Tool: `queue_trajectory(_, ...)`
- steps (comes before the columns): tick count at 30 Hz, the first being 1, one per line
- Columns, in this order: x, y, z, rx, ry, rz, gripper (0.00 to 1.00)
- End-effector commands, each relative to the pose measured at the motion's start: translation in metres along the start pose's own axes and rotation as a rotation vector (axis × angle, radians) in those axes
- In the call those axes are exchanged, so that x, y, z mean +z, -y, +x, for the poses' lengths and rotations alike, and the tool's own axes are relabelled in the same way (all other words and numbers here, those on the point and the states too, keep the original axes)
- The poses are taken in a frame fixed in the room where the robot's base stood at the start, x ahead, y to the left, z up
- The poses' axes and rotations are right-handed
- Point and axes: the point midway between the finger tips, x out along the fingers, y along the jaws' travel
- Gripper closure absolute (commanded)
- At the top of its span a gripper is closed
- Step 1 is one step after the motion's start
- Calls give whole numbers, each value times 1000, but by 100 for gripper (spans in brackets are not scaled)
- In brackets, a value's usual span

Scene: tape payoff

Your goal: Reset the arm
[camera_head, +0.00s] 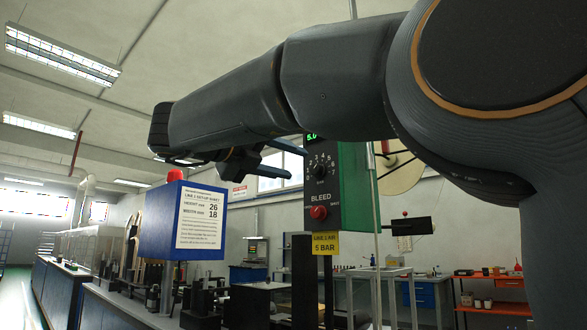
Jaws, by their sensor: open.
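My arm reaches across the upper part of the head view from the right, its dark links running left. My gripper (295,163) hangs below the arm's far end, its two bluish fingers pointing right and spread apart. Nothing shows between them. In the picture the fingers end just left of the control box with the dark front and green side (354,185). I cannot tell the distance between them in depth. The arm hides the top of this box and part of its display.
The box carries a dial (320,168), a red BLEED button (319,212) and a yellow 5 BAR label (325,243). A blue box (154,222) with a set-up sheet (200,218) and red top stands left, below the arm. A pale reel (398,168) is behind. An orange shelf (490,283) stands far right.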

Motion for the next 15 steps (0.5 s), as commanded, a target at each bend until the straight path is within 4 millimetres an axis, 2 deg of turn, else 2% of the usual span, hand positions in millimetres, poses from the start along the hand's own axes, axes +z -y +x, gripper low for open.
queue_trajectory(11, 0, 0, 1, 0, 3, -3, 57)
queue_trajectory(15, 9, -6, 12, 2, 85, -64, 57)
